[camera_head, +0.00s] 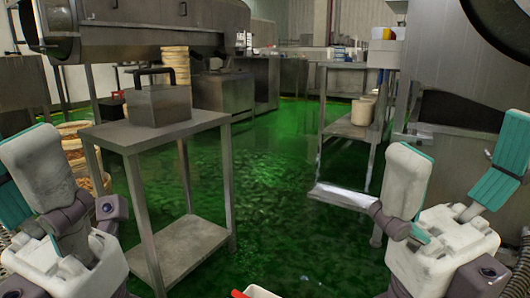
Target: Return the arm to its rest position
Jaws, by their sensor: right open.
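My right gripper (460,140) stands at the lower right with its white and teal fingers pointing up. The fingers are spread apart, with nothing visible between them. My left gripper (20,170) is at the lower left edge, also raised. It is partly cut off by the frame, so I cannot tell how far its fingers are apart. Neither gripper visibly touches a table or an object.
A metal table (108,136) with a lidded steel box (158,106) stands at left centre, near my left arm. Stacked round trays (175,62) stand behind it. A metal rack (352,66) stands right of centre. The green floor (270,165) between is clear.

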